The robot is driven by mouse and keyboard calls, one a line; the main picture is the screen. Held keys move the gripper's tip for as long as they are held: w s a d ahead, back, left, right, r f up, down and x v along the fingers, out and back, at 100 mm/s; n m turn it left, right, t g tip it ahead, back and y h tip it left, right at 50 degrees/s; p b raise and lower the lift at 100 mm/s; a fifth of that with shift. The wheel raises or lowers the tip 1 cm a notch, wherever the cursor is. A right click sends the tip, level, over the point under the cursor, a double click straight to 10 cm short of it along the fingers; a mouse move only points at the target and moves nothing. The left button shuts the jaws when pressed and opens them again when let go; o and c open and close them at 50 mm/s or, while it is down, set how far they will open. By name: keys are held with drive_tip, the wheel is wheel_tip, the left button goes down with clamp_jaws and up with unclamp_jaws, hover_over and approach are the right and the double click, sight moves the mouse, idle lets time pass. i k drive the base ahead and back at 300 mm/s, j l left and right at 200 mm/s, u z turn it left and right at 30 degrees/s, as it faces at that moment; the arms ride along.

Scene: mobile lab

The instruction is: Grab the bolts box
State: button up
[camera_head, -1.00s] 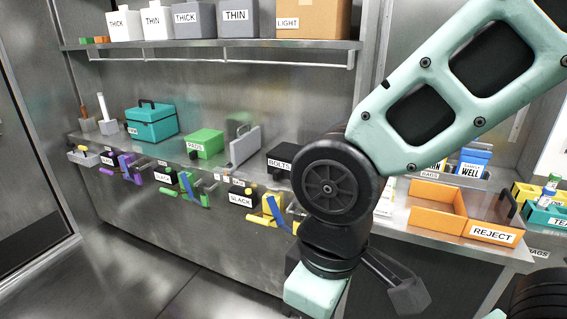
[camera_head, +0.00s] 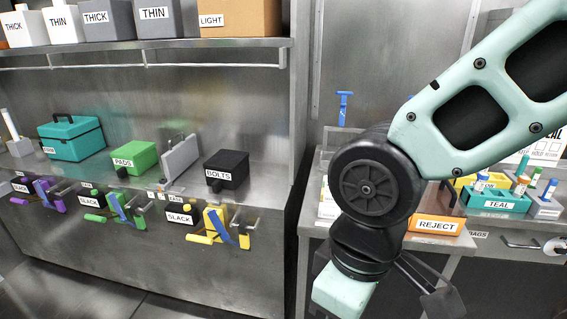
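The bolts box (camera_head: 229,166) is a black box with a white "BOLTS" label on its front. It stands on the metal counter, near the counter's right end, and is fully visible. My arm crosses the right half of the view. Part of my gripper (camera_head: 432,285) shows low at the right, well right of the bolts box and apart from it. The fingertips are not clear enough to tell whether it is open or shut.
A grey panel (camera_head: 181,159), a green "PADS" box (camera_head: 134,158) and a teal toolbox (camera_head: 72,138) stand left of the bolts box. Vises (camera_head: 217,226) line the counter's front edge. A shelf (camera_head: 150,54) with labelled boxes hangs above. An orange "REJECT" bin (camera_head: 437,224) stands at right.

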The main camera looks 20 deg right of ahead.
sight(228, 168)
drive_tip(key=i+j+z, duration=0.1)
drive_tip(key=z, duration=0.35)
drive_tip(key=j+z, duration=0.4)
drive_tip(key=i+j+z, duration=0.1)
drive_tip(key=z, duration=0.35)
drive_tip(key=j+z, duration=0.3)
drive_tip(key=z, duration=0.15)
drive_tip(key=j+z, duration=0.25)
drive_tip(key=z, duration=0.2)
drive_tip(key=k+j+z, duration=0.2)
drive_tip(key=j, duration=0.35)
drive_tip(key=k+j+z, duration=0.2)
drive_tip(key=j, duration=0.35)
drive_tip(key=k+j+z, duration=0.15)
drive_tip(key=j, duration=0.35)
drive_tip(key=k+j+z, duration=0.2)
drive_tip(key=k+j, duration=0.2)
drive_tip(key=k+j+z, duration=0.2)
drive_tip(key=j, duration=0.25)
drive_tip(key=k+j, duration=0.8)
